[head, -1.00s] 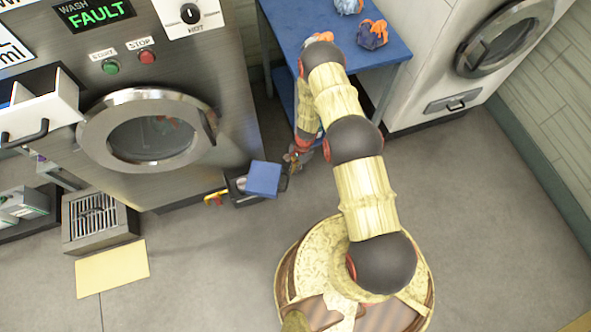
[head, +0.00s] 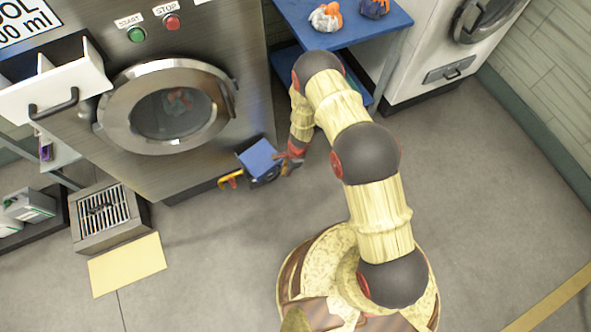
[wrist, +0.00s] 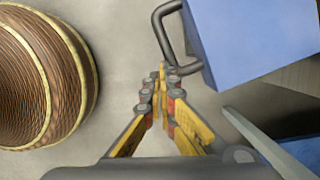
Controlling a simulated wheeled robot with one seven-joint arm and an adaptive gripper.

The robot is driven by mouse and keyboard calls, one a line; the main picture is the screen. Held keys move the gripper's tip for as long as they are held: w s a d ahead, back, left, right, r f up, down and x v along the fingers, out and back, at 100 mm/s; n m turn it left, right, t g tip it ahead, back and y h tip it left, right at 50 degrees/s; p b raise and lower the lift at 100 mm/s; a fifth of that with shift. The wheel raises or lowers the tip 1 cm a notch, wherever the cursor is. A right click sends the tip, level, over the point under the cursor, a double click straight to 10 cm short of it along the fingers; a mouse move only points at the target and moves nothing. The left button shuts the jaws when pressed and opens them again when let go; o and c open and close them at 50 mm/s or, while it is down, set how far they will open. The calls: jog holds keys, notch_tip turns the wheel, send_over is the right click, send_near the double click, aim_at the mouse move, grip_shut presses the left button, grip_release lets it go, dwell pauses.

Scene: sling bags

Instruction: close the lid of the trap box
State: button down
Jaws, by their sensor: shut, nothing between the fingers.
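The box's inside is hidden.
The washer (head: 225,125) stands behind the box, with its round door (head: 170,105) and a pulled-out drawer (head: 60,85). A blue table (head: 355,30) with bags stands behind my arm. A floor drain box (head: 103,212) and yellow mat (head: 127,264) lie left. Floor in front is clear.

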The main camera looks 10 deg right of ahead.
jog(key=shift+s+a, duration=0.25)
jog(key=shift+a, duration=0.6)
jog(key=shift+s+a, duration=0.2)
jog(key=shift+a, duration=0.6)
jog(key=shift+r, duration=0.1)
